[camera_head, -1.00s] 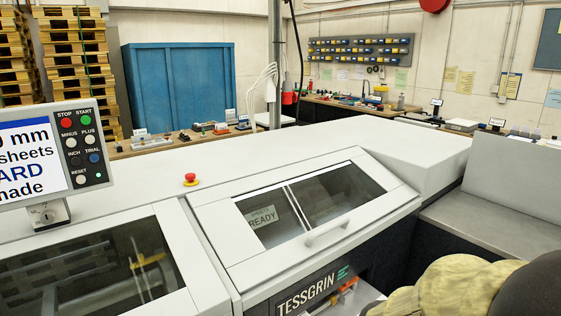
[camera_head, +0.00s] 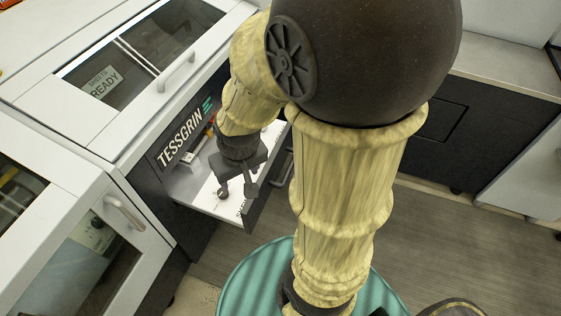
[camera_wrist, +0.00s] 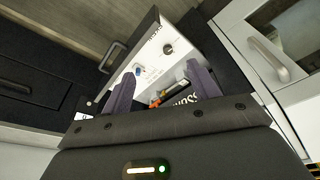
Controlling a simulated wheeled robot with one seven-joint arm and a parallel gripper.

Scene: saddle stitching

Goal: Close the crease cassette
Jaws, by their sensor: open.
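The crease cassette (camera_head: 222,208) is a drawer-like unit pulled out of the machine's dark front below the TESSGRIN lettering. Its white top carries a dark knob. In the wrist view, the cassette (camera_wrist: 155,52) shows its white face with the dark knob (camera_wrist: 168,49), a blue part and a dark bar handle (camera_wrist: 112,57) on its outer front. My gripper (camera_head: 238,190) is above the cassette, its fingers apart and nothing between them. In the wrist view my gripper's open fingers (camera_wrist: 160,88) point toward the cassette. I cannot tell whether they touch it.
The machine's upper window cover (camera_head: 150,50) is shut, with a READY sign behind it. A lower windowed door with a handle (camera_head: 125,212) stands at the left. Grey floor (camera_head: 440,240) is free to the right, before a dark cabinet (camera_head: 440,120).

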